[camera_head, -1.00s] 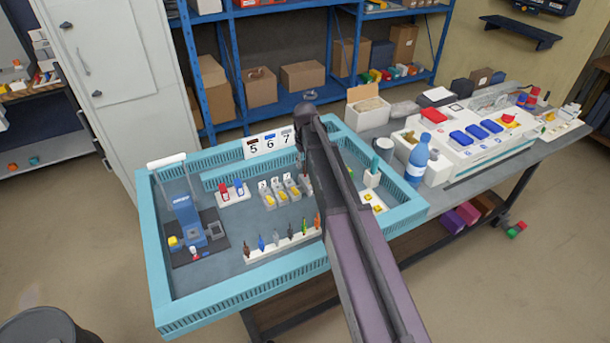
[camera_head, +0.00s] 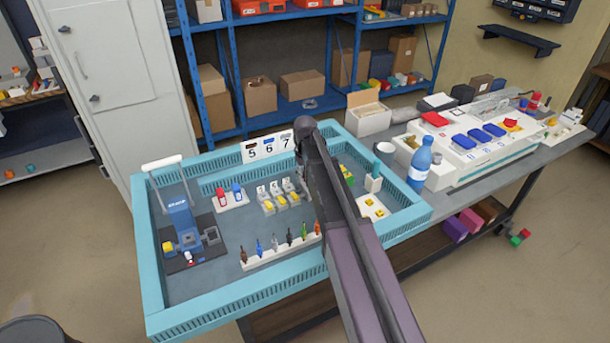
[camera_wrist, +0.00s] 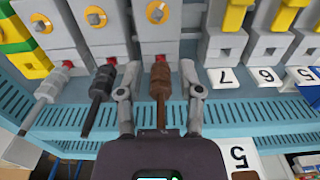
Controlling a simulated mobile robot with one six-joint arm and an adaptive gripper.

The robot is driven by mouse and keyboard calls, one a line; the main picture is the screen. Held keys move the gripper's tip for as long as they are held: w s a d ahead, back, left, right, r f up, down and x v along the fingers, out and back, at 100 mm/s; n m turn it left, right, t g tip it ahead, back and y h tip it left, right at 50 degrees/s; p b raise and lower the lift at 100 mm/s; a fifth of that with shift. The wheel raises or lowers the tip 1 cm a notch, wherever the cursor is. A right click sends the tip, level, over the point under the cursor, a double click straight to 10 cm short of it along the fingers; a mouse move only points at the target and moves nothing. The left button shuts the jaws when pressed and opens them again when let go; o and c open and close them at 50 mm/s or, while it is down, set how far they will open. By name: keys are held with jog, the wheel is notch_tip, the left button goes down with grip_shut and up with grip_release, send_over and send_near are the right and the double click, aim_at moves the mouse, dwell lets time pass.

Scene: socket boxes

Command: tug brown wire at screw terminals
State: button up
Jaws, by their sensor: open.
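In the wrist view a brown wire end (camera_wrist: 161,78) points out of a light grey screw terminal block (camera_wrist: 158,38), below a red square and a yellow screw. My gripper (camera_wrist: 160,94) is open, with one finger on each side of the brown wire end. The fingers look close to it, but I cannot tell whether they touch. A black wire end (camera_wrist: 99,88) and a grey wire end (camera_wrist: 46,90) sit in the terminals to the left. In the head view my arm hides the gripper and the brown wire.
White number cards (camera_wrist: 222,79) and grey-and-yellow blocks (camera_wrist: 272,42) lie right of the gripper. The blue tray wall (camera_wrist: 240,110) runs close by.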

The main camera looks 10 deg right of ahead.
grip_shut()
jog(key=shift+r, duration=0.25)
dwell(1.6)
